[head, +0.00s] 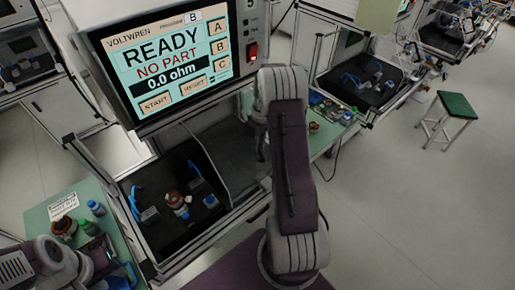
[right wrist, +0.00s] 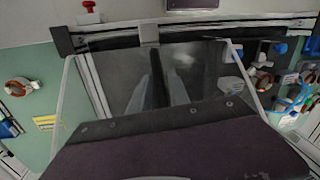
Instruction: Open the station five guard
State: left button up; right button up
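Station five has a tilted screen (head: 165,58) reading READY, NO PART and 0.0 ohm. Below it is a dark bay (head: 150,235) with a copper-and-white stator part (head: 178,203) and blue clamps. A grey see-through panel, which looks like the guard (head: 237,160), shows at the bay's right side. In the right wrist view a clear pale-edged panel (right wrist: 205,70) lies close ahead. My right gripper (right wrist: 157,80) is near this panel; contact is unclear, and my arm hides it in the head view. My left gripper (head: 105,268) is low at the left, its fingers unclear.
A red switch (head: 252,52) sits beside the screen. A green side table (head: 62,187) at left holds a stator and bottles. Another station's dark bay (head: 365,85) and a green stool (head: 457,105) stand at right. Floor at lower right is clear.

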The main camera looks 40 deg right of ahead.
notch_tip(320, 180, up, 8)
jog(key=d+b, duration=0.1)
jog(key=shift+f, duration=0.2)
